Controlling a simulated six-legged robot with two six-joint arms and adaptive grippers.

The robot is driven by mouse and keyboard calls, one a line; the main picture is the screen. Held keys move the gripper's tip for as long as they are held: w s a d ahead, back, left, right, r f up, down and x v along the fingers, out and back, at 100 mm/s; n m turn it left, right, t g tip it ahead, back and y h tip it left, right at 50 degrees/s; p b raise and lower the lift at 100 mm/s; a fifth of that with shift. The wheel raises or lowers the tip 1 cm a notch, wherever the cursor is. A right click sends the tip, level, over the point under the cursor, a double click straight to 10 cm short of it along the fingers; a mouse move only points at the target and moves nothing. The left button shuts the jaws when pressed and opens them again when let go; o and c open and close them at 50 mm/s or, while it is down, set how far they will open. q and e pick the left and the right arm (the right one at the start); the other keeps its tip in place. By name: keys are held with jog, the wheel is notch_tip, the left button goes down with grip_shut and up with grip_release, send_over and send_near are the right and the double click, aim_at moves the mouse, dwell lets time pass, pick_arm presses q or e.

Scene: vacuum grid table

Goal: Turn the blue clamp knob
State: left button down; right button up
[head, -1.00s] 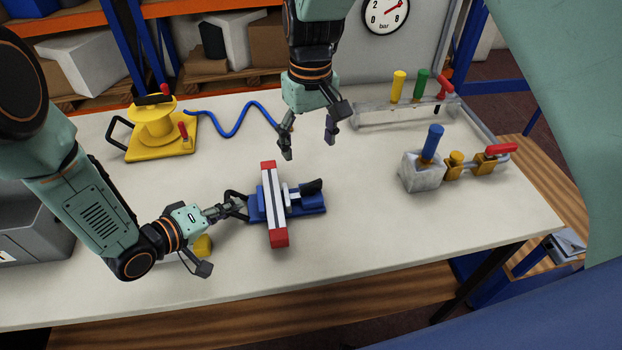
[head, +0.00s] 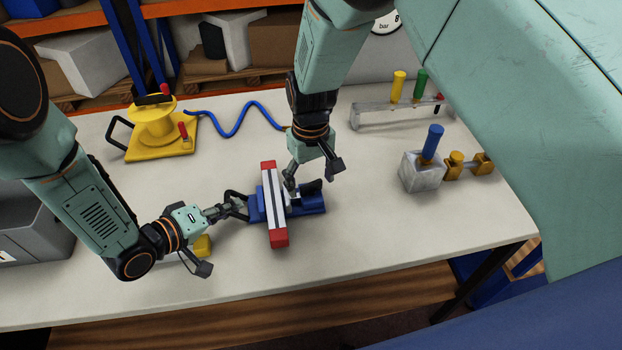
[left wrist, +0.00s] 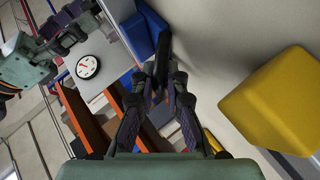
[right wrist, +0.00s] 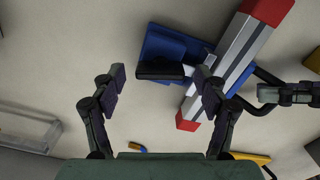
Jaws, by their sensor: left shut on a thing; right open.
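The blue clamp (head: 315,207) lies mid-table; its blue base also shows in the right wrist view (right wrist: 170,43). A grey-white bar (head: 273,205) with red ends lies across it. A black knob (head: 311,187) stands on its right side and also shows in the right wrist view (right wrist: 160,71). My left gripper (head: 232,207) is shut on the clamp's black loop handle (left wrist: 163,55). My right gripper (head: 312,176) is open above the clamp's right side. In the right wrist view its fingers (right wrist: 160,82) flank the knob, apart from it; the height gap is unclear.
A yellow block (head: 203,246) lies under my left gripper. A yellow reel device (head: 160,135) with a blue hose (head: 235,125) stands behind left. A metal block with a blue handle (head: 430,145) stands right; a rail with coloured handles (head: 385,115) is behind. The front table is clear.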

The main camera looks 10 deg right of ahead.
aim_at(311, 183)
jog(key=shift+f, duration=0.1)
jog(key=shift+c, duration=0.4)
jog(key=c, duration=1.1)
jog(key=shift+m, duration=0.8)
jog(key=o, duration=1.2)
notch_tip(311, 183, up, 12)
jog(key=shift+c, duration=0.6)
